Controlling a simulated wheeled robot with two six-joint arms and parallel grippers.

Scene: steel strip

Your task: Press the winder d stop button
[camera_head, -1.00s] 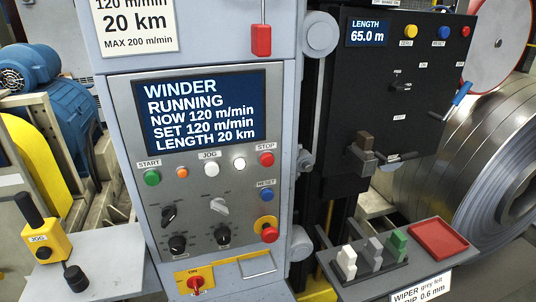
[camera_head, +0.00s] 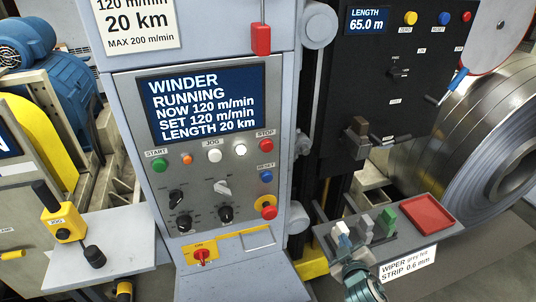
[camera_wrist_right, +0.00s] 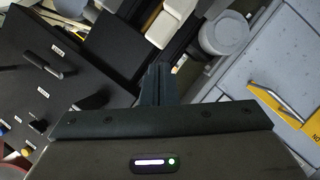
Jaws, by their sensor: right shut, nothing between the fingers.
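The winder panel (camera_head: 150,227) stands at the centre of the head view, with a screen (camera_head: 203,103) reading WINDER RUNNING, NOW 120 m/min. The red STOP button (camera_head: 267,150) is at the right end of the button row, under its STOP label. My right gripper (camera_head: 350,260) is at the bottom, right of the panel and well below the STOP button, apart from it. Its fingers also show in the right wrist view (camera_wrist_right: 158,82), shut with nothing between them. The STOP button is not discernible in the wrist view. My left gripper is out of view.
A green START button (camera_head: 159,165), white jog buttons and a red button on yellow (camera_head: 267,212) share the panel. A grey tray (camera_head: 408,246) with felt blocks and a red dish (camera_head: 428,214) lies beside my right gripper. A side shelf (camera_head: 128,255) holds a jog box (camera_head: 64,222).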

